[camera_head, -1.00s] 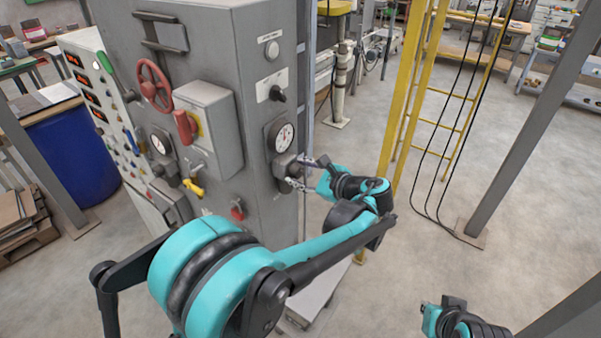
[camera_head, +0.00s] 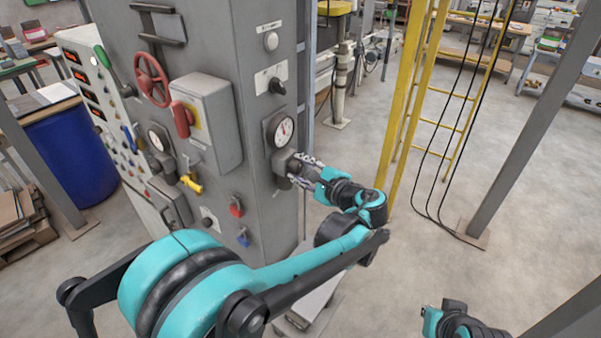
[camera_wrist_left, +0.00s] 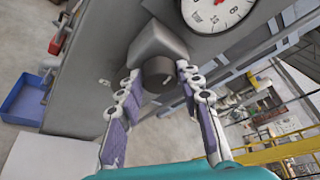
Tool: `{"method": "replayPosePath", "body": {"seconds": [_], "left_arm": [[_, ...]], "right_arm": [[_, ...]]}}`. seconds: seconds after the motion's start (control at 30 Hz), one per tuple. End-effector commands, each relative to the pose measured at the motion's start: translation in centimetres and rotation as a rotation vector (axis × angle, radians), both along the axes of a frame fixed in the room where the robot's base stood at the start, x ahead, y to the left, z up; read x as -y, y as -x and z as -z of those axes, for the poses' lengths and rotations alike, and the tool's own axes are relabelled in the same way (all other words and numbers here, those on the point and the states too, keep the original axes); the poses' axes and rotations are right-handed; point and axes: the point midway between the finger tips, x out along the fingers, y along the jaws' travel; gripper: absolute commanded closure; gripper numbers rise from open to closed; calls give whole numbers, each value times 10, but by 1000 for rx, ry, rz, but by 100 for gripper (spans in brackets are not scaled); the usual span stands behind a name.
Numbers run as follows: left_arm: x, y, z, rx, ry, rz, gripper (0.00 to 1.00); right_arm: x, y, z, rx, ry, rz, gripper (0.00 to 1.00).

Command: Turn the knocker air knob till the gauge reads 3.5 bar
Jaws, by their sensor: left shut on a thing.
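The knocker air gauge (camera_head: 282,131), round with a white face, is on the right part of the grey cabinet front; it also shows at the top of the left wrist view (camera_wrist_left: 217,8), partly cut off. Its needle is too small to read exactly. Below it is a grey regulator body with a dark round knob (camera_wrist_left: 158,74). My left gripper (camera_head: 296,169) reaches it from the right. Its two jointed, purple-padded fingers (camera_wrist_left: 159,76) are shut on the knob, one on each side. In the head view the fingers hide most of the knob. My right gripper's fingers are not visible.
A grey switch box with a red handle (camera_head: 182,120), a red handwheel (camera_head: 151,80) and a yellow valve handle (camera_head: 192,184) are left of the gauge. A yellow ladder (camera_head: 402,110) stands behind my left arm.

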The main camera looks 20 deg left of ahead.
Motion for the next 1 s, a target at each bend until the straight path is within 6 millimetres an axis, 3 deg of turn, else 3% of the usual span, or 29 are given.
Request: {"method": "replayPosePath", "body": {"seconds": [0.5, 1.0], "left_arm": [[-1, 1, 3, 302, 111, -2, 94], [-1, 1, 2, 355, 131, -1, 94]], "right_arm": [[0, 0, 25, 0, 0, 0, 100], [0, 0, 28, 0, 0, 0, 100]]}}
